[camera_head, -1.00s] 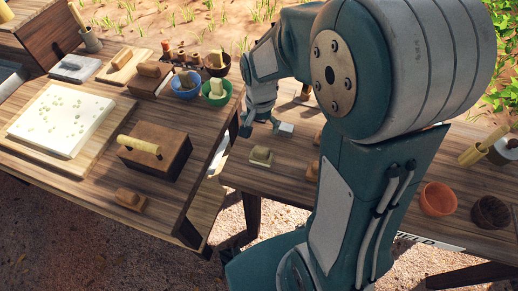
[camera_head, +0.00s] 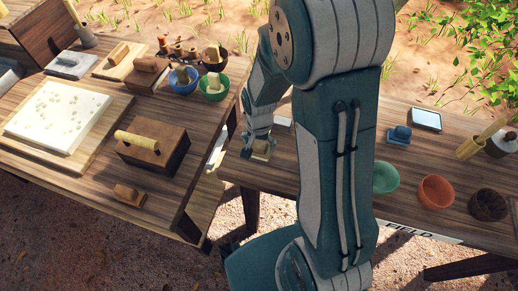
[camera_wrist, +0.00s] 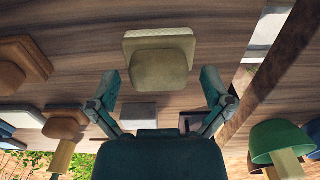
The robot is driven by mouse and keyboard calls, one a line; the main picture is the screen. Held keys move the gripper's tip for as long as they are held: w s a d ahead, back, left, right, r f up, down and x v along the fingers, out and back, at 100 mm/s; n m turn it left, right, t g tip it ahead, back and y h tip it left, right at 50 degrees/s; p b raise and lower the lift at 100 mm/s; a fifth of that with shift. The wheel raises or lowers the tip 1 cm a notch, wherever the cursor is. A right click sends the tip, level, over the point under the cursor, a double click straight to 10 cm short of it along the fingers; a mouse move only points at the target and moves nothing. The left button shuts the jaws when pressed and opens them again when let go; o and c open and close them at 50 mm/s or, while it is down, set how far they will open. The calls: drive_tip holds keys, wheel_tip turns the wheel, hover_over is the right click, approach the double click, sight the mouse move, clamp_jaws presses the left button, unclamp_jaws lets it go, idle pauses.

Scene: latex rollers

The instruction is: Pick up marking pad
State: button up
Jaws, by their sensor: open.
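A beige, round-cornered block on a flat olive base, which looks like the marking pad, sits on the right table; it shows near the top middle of the wrist view (camera_wrist: 160,70) and partly in the head view (camera_head: 262,152). My gripper (camera_head: 258,145) is over it in the head view, hiding part of it. In the wrist view my gripper (camera_wrist: 160,80) is open, with one finger on each side of the block's near end. Gaps show between the fingers and the block. Whether they reach down to its height is unclear.
A small pale block (camera_head: 283,122) lies behind the pad. Brown-handled blocks are to the left in the wrist view (camera_wrist: 22,62). The left table (camera_head: 95,185) holds a dark box (camera_head: 152,155) and bowls; a gap separates the tables. A green bowl (camera_head: 386,177) and orange bowl (camera_head: 437,190) stand right.

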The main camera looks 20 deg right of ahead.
drive_tip(key=c, duration=1.1)
drive_tip(key=shift+r, duration=0.1)
